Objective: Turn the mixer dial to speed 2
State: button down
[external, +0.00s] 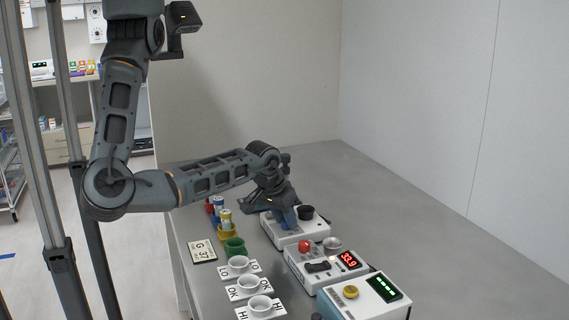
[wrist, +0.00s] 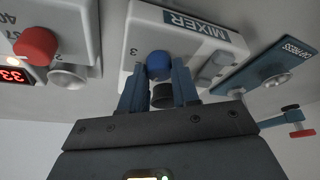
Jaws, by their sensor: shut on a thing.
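The mixer (external: 287,238) is a white box at the far end of the bench, labelled MIXER in the wrist view (wrist: 225,62). Its blue dial (wrist: 158,62) is a round knob between my two blue fingertips. My gripper (wrist: 158,73) is shut on the dial, and in the external view it (external: 286,221) reaches down onto the mixer from above. A printed 3 shows beside the dial. The other numbers and the dial's pointer are hidden or not readable.
Next to the mixer stands a white unit with a red knob (external: 304,246) and red display (external: 348,261). A unit with a yellow knob (external: 351,292) and green display is nearer. Left are a green cup (external: 234,246), several white cups on labelled cards, and a plate (external: 202,251).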

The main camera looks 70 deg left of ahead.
jog(key=m+h, duration=0.2)
jog(key=m, duration=0.3)
jog(key=shift+m, duration=0.3)
dwell(0.4)
jog(key=c, duration=0.8)
grip_release()
jog(key=shift+a, duration=0.1)
jog(key=shift+c, duration=0.2)
jog(key=shift+r, duration=0.15)
jog(key=v, duration=0.7)
jog(key=shift+s+r, duration=0.25)
jog(key=shift+s, duration=0.05)
